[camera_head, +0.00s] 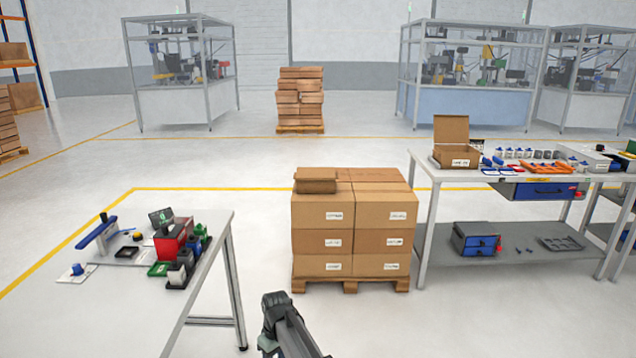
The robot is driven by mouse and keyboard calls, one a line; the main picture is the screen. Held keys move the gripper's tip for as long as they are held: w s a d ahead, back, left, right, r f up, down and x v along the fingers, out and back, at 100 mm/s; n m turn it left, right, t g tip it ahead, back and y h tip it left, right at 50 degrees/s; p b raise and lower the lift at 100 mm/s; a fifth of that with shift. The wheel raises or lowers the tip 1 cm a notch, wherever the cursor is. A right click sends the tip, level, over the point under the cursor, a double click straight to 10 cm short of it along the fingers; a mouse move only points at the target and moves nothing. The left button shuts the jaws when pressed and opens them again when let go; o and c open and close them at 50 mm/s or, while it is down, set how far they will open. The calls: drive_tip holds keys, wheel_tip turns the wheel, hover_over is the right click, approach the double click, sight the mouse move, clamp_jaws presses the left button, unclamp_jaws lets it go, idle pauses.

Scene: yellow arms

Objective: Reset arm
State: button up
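Part of my arm, dark grey and black, rises from the bottom edge of the head view, a little left of the middle. Its upper end is my gripper (276,312), seen over the open floor in front of the stacked boxes. The fingers are too small and unclear to show whether they are open or shut. I see nothing clearly held in it.
A white table (205,232) with a red box and small parts stands left. Cardboard boxes (350,222) on a wooden pallet (350,284) stand ahead. A workbench (432,178) with an open carton, blue parts and a lower shelf is right. Floor between is clear.

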drive_tip(key=s+d+f+m+g, duration=0.3)
drive_tip(key=s+d+f+m, duration=0.2)
drive_tip(key=s+d+f, duration=1.35)
drive_tip(key=s+d+f+m+g, duration=0.1)
drive_tip(key=s+d+f, duration=0.1)
drive_tip(key=s, duration=0.5)
drive_tip(key=s+d+f+m, duration=0.2)
drive_tip(key=s+d, duration=0.3)
drive_tip(key=s, duration=0.3)
drive_tip(key=s+d+f+m+g, duration=0.1)
drive_tip(key=s+d+f, duration=0.3)
drive_tip(key=s, duration=0.3)
drive_tip(key=shift+s+f+g+h, duration=0.15)
drive_tip(key=shift+f+g+h, duration=0.05)
drive_tip(key=shift+g+h, duration=0.1)
